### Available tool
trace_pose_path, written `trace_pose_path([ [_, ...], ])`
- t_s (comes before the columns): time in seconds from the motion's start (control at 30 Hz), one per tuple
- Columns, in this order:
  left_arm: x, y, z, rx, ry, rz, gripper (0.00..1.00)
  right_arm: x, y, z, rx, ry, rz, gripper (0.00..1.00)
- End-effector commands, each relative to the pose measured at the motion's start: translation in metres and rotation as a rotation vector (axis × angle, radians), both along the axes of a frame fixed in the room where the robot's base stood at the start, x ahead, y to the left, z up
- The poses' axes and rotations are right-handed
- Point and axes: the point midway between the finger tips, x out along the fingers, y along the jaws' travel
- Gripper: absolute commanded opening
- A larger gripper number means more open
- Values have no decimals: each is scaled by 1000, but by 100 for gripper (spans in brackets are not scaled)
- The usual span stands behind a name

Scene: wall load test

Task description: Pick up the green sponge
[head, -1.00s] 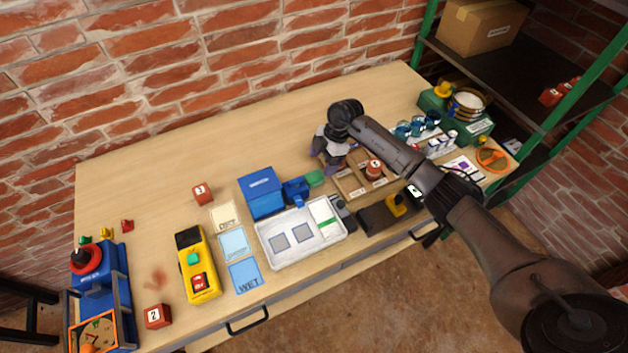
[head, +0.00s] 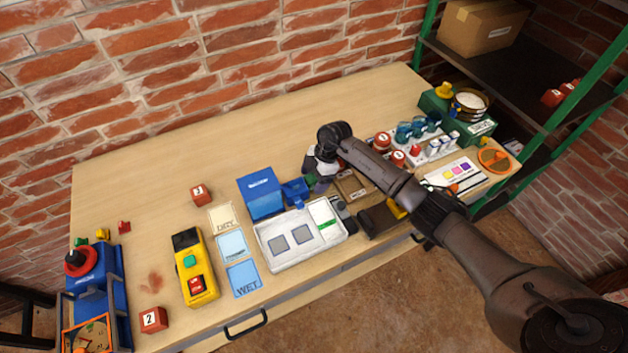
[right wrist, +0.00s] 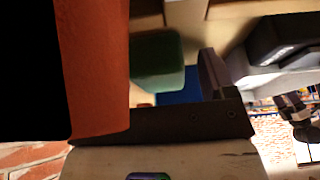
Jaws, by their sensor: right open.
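The green sponge (head: 311,180) lies on the table just right of a small blue clamp-like device. In the head view my right gripper (head: 319,182) is right at it and partly covers it. In the right wrist view the green sponge (right wrist: 158,62) shows as a green block between the two fingers of my open right gripper (right wrist: 165,75), with room on its right side. Whether a finger touches it I cannot tell. My left gripper is not in view.
Left of the sponge are the blue device (head: 296,191) and a blue box (head: 261,192). A white tray (head: 273,262) stands in front. A wooden tray (head: 352,187) is close on the right, partly under my arm. The back left of the table is clear.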

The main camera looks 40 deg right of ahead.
Motion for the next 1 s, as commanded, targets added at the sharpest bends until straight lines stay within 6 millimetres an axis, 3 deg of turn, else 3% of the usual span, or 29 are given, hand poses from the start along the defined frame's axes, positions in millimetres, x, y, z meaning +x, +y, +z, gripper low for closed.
trace_pose_path([
  [0.07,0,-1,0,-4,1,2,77,0,0,1,0,0,0,76],
  [0.6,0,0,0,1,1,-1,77,0,0,1,0,0,1,24],
  [1.0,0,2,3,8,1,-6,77,1,0,10,0,-3,1,24],
])
